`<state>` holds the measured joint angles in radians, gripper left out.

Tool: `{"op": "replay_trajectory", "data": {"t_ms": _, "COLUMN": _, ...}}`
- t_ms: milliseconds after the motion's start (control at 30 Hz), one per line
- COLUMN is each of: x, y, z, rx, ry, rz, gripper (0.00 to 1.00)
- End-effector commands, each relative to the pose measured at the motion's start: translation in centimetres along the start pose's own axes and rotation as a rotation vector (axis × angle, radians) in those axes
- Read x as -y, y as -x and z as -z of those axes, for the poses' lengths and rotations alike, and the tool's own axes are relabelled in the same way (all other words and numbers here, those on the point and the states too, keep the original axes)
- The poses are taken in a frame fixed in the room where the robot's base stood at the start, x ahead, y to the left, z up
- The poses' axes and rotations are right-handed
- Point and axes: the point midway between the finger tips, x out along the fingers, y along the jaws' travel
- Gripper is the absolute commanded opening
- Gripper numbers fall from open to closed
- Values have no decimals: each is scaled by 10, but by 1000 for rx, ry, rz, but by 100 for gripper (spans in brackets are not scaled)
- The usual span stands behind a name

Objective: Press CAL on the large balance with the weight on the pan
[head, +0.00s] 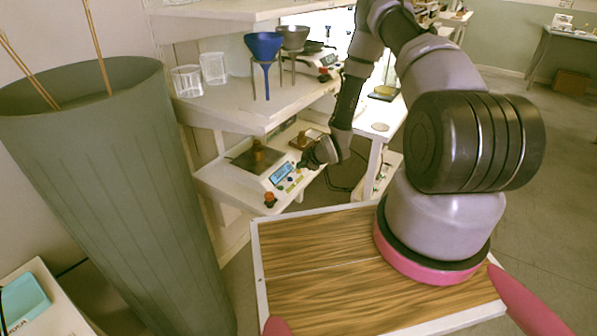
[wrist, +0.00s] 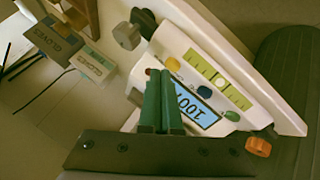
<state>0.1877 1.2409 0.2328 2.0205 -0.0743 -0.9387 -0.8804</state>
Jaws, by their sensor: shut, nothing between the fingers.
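The large balance (head: 263,172) stands on the lower shelf in the head view, with a copper-coloured weight (head: 257,154) on its dark pan. In the wrist view its white front (wrist: 262,108) holds a lit display (wrist: 196,104) reading about 100, partly covered by my fingers. A red button (wrist: 173,64), a blue button (wrist: 203,152) and a green button (wrist: 232,116) surround the display. Their labels are not legible. My gripper (wrist: 160,82) is shut and empty, its green fingertips close to the red button; contact cannot be told. It also shows at the balance's right side in the head view (head: 308,160).
A smaller balance (head: 305,139) stands behind on the same shelf. An upper shelf (head: 235,115) with a blue funnel (head: 263,46) and beakers overhangs it. A tall grey bin (head: 105,190) stands at left. Glove boxes (wrist: 53,42) show in the wrist view.

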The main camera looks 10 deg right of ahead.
Motion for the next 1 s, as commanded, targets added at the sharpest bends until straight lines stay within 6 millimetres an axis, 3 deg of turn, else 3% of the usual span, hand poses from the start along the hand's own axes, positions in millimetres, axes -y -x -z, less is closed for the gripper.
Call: {"op": "replay_trajectory", "data": {"t_ms": 1000, "x": 3, "y": -4, "z": -3, "rx": 0, "ry": 0, "rz": 0, "gripper": 0}}
